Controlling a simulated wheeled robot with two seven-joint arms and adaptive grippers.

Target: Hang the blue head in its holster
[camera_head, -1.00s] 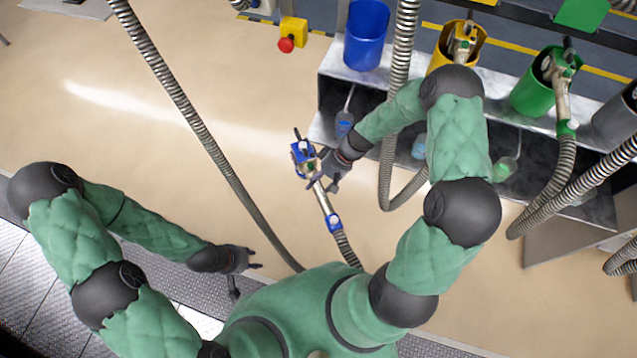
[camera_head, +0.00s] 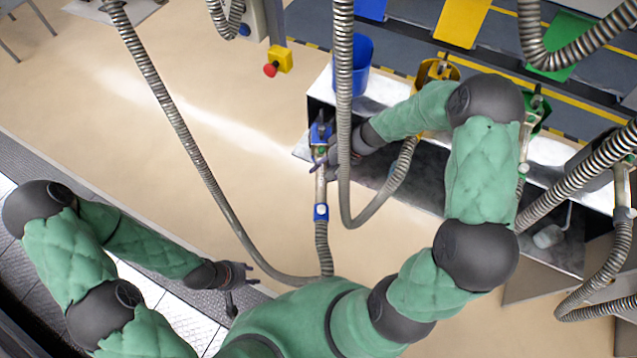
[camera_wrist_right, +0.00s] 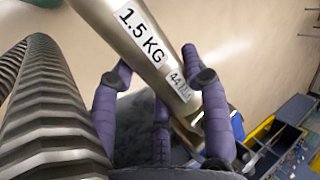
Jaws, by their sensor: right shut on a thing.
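The blue head (camera_head: 321,133) sits at the end of a metal tube with a ribbed hose below it. My right gripper (camera_head: 332,163) is shut on it. In the right wrist view, purple fingers (camera_wrist_right: 160,120) close around the metal tube (camera_wrist_right: 140,40), labelled "1.5 KG"; a little blue of the head (camera_wrist_right: 237,126) shows beside them. The blue holster (camera_head: 360,68), an open cup, stands on the shelf above and right of the head, apart from it. A hanging hose partly covers the cup. My left gripper (camera_head: 243,283) is empty and open at lower left.
A hanging ribbed hose (camera_head: 343,120) passes close beside my right gripper. The yellow holster (camera_head: 425,75) and green holster (camera_head: 540,112) stand further right, partly behind my right arm. A red button on a yellow box (camera_head: 279,62) is left of the blue holster. The floor at left is clear.

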